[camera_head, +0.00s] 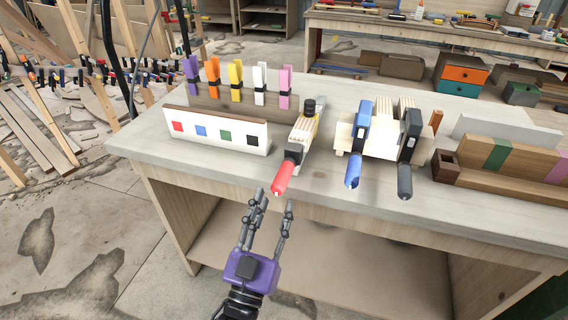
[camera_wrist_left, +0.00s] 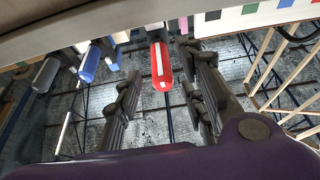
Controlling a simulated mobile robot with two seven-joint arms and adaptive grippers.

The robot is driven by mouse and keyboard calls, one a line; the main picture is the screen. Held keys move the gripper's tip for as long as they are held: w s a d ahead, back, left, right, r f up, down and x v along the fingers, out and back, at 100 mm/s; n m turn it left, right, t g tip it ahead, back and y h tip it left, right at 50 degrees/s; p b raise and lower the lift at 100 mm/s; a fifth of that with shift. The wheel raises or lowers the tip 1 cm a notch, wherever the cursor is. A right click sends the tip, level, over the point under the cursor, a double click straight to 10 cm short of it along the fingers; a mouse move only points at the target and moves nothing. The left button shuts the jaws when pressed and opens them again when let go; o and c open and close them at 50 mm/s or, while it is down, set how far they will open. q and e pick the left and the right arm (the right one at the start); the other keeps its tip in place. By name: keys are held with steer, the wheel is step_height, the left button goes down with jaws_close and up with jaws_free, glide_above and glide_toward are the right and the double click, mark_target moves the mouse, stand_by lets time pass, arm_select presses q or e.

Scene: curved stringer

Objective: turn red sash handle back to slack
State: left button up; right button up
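The red sash handle (camera_head: 283,177) sticks out past the front edge of the workbench, at the near end of a light wooden clamp assembly (camera_head: 305,127). In the left wrist view the red handle (camera_wrist_left: 160,66) shows end-on, between and beyond the fingers. My left gripper (camera_head: 274,200) is open just in front of and below the handle, its two fingers apart; it also shows in the left wrist view (camera_wrist_left: 157,75). No contact with the handle is clear. A blue handle (camera_head: 353,169) and a black handle (camera_head: 404,182) stick out to the right. My right gripper does not show.
On the workbench (camera_head: 160,140) stand a white board with coloured squares (camera_head: 216,132) and a row of coloured clamps (camera_head: 236,80) behind it. Wooden blocks (camera_head: 500,157) lie at the right. Open space lies before the bench's front edge.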

mark_target(288, 163)
arm_select(q)
steer(key=x, duration=0.3)
steer(key=p+x, duration=0.1)
steer(key=x, duration=0.2)
steer(key=shift+s+d+r, duration=0.1)
steer(key=shift+s+r, duration=0.05)
steer(key=shift+r, duration=0.3)
steer(key=shift+w, duration=0.25)
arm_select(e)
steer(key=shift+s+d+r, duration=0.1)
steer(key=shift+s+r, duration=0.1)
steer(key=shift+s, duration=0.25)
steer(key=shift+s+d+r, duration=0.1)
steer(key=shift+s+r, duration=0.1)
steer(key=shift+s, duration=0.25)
arm_select(q)
steer(key=shift+c, duration=0.5)
